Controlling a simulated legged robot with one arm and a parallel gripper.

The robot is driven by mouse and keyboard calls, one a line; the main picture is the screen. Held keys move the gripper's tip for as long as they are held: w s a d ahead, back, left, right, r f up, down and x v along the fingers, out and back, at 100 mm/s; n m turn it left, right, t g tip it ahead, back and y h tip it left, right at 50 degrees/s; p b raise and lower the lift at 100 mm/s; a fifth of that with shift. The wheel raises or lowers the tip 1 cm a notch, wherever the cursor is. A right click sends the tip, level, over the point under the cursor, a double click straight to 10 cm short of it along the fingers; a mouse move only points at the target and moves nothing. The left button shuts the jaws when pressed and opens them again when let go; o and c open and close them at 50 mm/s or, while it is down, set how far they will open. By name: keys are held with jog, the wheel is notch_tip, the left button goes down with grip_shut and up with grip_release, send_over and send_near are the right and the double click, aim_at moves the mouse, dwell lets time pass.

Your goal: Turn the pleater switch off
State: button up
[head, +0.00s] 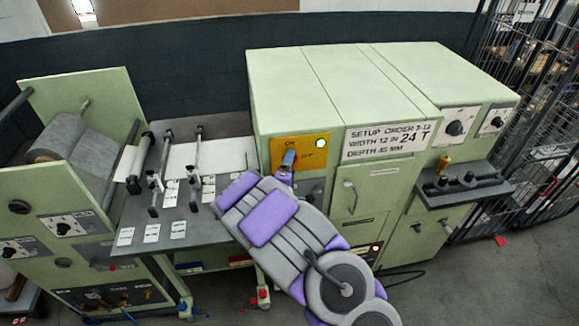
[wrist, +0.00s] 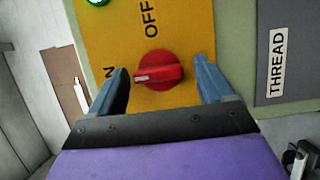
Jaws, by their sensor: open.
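The pleater switch is a red rotary knob (wrist: 158,72) on a yellow-orange panel (head: 313,150) on the front of the green machine. In the wrist view its white pointer mark faces left, toward a label partly hidden by a finger, with only an N showing. The OFF label (wrist: 151,18) is above the knob in that view. My gripper (wrist: 162,82) is open, its two blue fingers on either side of the knob with visible gaps. In the head view my gripper (head: 288,160) is at the panel and hides the knob.
A green lamp (head: 320,143) is lit on the panel. A grey panel with a THREAD label (wrist: 278,62) is beside it. A sheet table (head: 140,215) with clamps stands left, and a shelf with knobs (head: 465,185) projects at right. Wire cage fencing is at far right.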

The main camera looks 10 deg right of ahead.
jog(key=shift+f, duration=0.1)
jog(key=c, duration=1)
jog(key=shift+c, duration=0.2)
jog(key=shift+s+m, duration=0.1)
jog(key=shift+m, duration=0.2)
jog(key=shift+d+m+g+y+b, duration=0.1)
jog(key=shift+m+g+y+b, duration=0.45)
jog(key=shift+m+y+b, duration=1)
jog(key=shift+d+m+g+y+b, duration=0.15)
jog(key=shift+m+g+y+b, duration=0.5)
jog(key=shift+m+b, duration=1.55)
jog(key=shift+d+m+g+y+b, duration=0.1)
jog(key=shift+m+g+y+b, duration=0.3)
jog(key=shift+m+y+b, duration=1.55)
jog(key=shift+r+m+h+p, duration=0.25)
jog(key=shift+m+h+p, duration=0.4)
jog(key=shift+m+p, duration=0.2)
jog(key=o, duration=1)
jog(key=shift+o, duration=0.2)
jog(key=shift+r, duration=0.1)
